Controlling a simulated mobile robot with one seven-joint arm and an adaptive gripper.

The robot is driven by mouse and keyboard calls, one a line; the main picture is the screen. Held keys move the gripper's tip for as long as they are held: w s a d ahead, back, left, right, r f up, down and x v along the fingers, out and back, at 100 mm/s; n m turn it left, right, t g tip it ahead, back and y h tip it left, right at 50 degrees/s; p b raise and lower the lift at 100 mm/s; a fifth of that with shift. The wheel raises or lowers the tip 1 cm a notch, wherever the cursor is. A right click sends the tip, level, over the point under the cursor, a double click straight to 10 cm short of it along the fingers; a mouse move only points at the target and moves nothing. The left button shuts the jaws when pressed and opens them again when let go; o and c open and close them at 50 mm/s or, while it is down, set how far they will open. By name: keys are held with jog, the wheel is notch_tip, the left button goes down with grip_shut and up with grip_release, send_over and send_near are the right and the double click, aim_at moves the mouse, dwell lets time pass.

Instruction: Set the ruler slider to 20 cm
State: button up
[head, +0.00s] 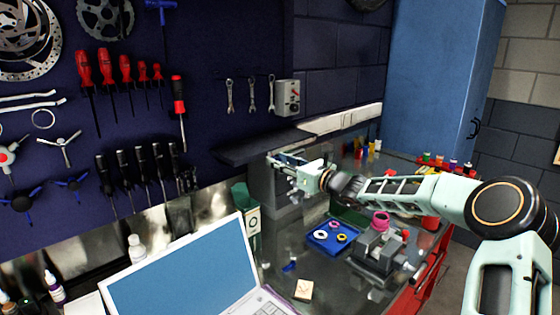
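My gripper (280,164) is reached out to the left, in front of a grey box-like block (266,190) under a dark shelf (262,146). Its fingers are small and partly merge with pale parts behind them, so I cannot tell whether they are open or shut, or touching anything. No ruler, slider or scale marks can be made out with certainty. A long pale strip (343,119) with small square details runs along the wall, right of the dark shelf; I cannot tell whether it is the ruler.
An open laptop (185,275) stands at the front left. A blue tray (330,237) with coloured rings and a grey vise (380,250) sit on the bench below my arm. Coloured bottles (440,161) stand behind it. Tools hang on the dark wall panel (215,45).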

jog(key=shift+c, duration=0.4)
grip_shut()
